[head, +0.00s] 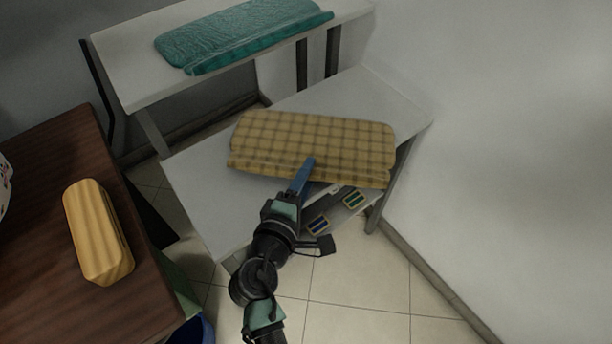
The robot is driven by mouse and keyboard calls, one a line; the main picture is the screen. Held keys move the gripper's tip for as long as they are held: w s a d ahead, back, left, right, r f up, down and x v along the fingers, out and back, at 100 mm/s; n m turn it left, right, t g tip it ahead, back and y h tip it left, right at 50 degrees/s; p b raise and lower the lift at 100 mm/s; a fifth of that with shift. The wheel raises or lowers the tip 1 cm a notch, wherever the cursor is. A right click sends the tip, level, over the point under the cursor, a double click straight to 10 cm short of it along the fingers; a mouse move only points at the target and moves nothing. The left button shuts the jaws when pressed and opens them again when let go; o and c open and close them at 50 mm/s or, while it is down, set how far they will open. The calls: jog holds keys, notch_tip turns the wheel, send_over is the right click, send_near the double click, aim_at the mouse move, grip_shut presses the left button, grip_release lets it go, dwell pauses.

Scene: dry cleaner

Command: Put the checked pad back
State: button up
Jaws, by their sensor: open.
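The checked pad (315,138) is tan with a darker grid. It lies on the lower white shelf (200,195) of a tiered stand, its right end close to the shelf's right edge. My gripper (306,172) reaches up from below, its blue fingers over the pad's front edge. The fingers look open, but I cannot tell whether they touch the pad. They hide a small part of its front edge.
A teal pad (240,36) lies on the upper white shelf (125,55). A yellow striped pad (98,230) lies on the brown wooden table (50,300) at left. Small coloured items (354,199) sit below the lower shelf. A wall (500,150) closes off the right side.

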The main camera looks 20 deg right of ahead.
jog(key=r+p+v, duration=0.1)
jog(key=p+v, duration=0.1)
jog(key=v, duration=1)
jog(key=w+a+r+m+t+y, duration=0.1)
jog(key=w+r+m+t+y, duration=0.25)
jog(key=r, duration=1.15)
jog(key=w+a+r+m+t, duration=0.25)
jog(key=w+r+m, duration=0.35)
jog(key=r, duration=0.8)
jog(key=s+r+m+t+y, duration=0.1)
jog(key=s+r+t, duration=0.3)
jog(key=r, duration=0.8)
jog(key=s+r+m+t+y, duration=0.1)
jog(key=s+r+t+y, duration=0.3)
jog(key=r, duration=0.9)
jog(key=shift+s+a+t, duration=0.2)
jog(key=shift+s+t, duration=0.3)
jog(key=shift+s, duration=0.4)
jog(key=shift+r+y, duration=0.2)
jog(key=shift+y, duration=0.05)
